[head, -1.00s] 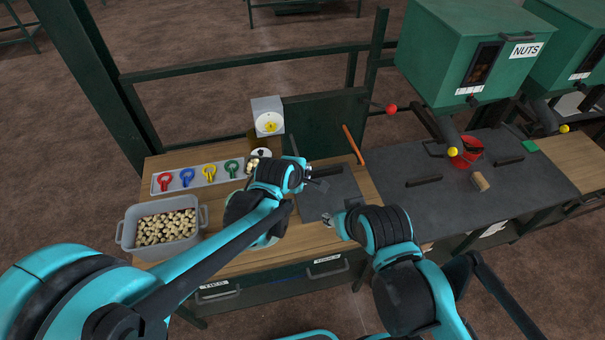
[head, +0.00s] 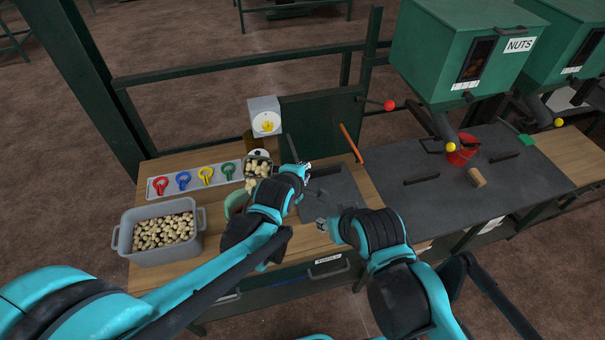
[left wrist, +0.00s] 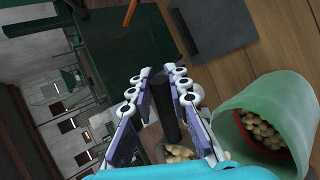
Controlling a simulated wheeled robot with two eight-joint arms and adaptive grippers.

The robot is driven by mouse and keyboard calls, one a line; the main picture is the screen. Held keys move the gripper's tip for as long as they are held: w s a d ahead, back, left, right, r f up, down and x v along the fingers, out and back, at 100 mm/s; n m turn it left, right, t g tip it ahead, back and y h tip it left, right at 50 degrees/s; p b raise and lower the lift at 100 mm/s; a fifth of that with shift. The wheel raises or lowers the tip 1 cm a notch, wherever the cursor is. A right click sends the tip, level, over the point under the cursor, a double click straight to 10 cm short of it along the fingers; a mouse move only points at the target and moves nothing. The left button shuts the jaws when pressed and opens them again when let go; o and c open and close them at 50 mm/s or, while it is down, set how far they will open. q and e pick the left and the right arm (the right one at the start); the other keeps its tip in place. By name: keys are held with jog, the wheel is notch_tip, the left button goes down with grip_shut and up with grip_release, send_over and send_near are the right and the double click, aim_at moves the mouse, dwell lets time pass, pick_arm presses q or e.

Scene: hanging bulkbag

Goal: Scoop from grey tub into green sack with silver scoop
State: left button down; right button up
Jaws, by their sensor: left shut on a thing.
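The grey tub (head: 122,240) full of pale nuts stands at the left of the bench. My left gripper (head: 303,172) is shut on the dark handle (left wrist: 163,100) of the silver scoop (head: 257,158). The scoop is tilted over the green sack (head: 235,204), and nuts show at its lip, spilling toward the sack. The sack is partly hidden by my left arm. The left wrist view shows the sack (left wrist: 232,127) with its mouth open and nuts inside. My right gripper (head: 323,225) is right of the sack above the bench; its finger opening is unclear.
A tray (head: 153,188) of coloured rings lies behind the tub. A dial scale (head: 265,118) stands behind the sack. A dark plate (head: 335,190), an orange rod (head: 351,143) and a red bucket (head: 462,150) are to the right. A green nut hopper (head: 470,50) overhangs the right side.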

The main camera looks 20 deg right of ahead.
pick_arm(q)
jog(key=shift+s+t+h+b, duration=0.1)
jog(key=shift+t+h+b, duration=0.2)
jog(key=shift+t+b, duration=0.5)
jog(key=shift+s+t+h+b, duration=0.15)
jog(key=shift+t+h+b, duration=0.25)
jog(key=shift+b, duration=0.65)
jog(key=shift+d+r+y+p, duration=0.25)
jog(key=shift+y+p, duration=0.25)
jog(key=shift+p, duration=0.25)
jog(key=shift+w+d+f+n+g+y+p, duration=0.15)
jog(key=shift+w+d+f+g+y+p, duration=0.15)
jog(key=shift+w+g+y+p, duration=0.7)
jog(key=shift+w+d+f+n+g+y+p, duration=0.1)
jog(key=shift+w+d+f+g+y+p, duration=0.25)
jog(key=shift+g+p, duration=1.15)
jog(key=shift+w+d+f+n+g+y+p, duration=0.15)
jog(key=shift+w+g+y+p, duration=0.55)
jog(key=shift+g, duration=1)
jog(key=shift+w, duration=0.15)
